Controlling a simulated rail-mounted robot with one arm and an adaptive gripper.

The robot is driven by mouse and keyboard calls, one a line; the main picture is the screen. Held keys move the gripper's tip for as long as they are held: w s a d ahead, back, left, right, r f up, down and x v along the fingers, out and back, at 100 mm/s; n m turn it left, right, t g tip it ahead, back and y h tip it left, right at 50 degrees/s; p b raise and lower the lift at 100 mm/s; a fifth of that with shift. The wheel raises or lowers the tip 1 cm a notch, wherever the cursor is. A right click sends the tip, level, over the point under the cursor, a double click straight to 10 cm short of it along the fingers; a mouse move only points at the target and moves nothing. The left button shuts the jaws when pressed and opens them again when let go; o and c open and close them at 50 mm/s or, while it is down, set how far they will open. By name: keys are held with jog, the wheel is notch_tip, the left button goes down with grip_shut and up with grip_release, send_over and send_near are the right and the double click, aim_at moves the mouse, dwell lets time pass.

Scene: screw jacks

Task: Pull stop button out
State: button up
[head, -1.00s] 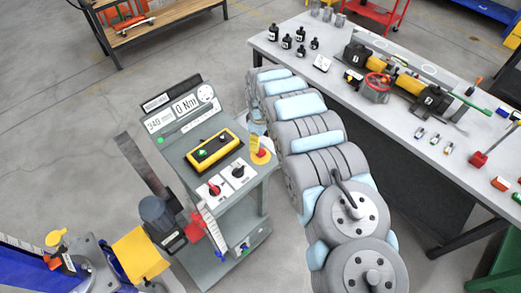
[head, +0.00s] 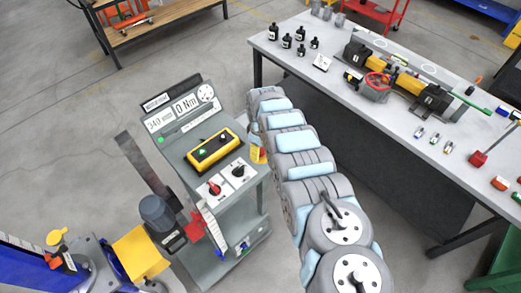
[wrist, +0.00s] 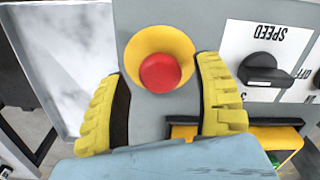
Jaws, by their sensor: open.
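The stop button (wrist: 160,72) is a round red cap in a yellow collar on the grey panel, seen in the upper middle of the wrist view. My gripper (wrist: 160,80) is open, with one ribbed yellow finger pad to the left of the button and one to the right. The tips are at about the button's height in the picture, with gaps on both sides. I cannot tell how deep they reach. In the head view my arm's end covers most of the button at the right edge of the console (head: 200,150).
A black SPEED knob (wrist: 265,75) is close to the right finger in the wrist view. A yellow box (head: 213,149) with a green button and red (head: 216,188) and black (head: 238,171) knobs are on the console. A workbench (head: 400,140) with tools stands at the right.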

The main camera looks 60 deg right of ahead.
aim_at(261, 151)
jog(key=shift+f, duration=0.1)
grip_shut()
jog(key=shift+r+p, duration=0.95)
grip_release()
notch_tip(261, 151, up, 12)
dwell(1.1)
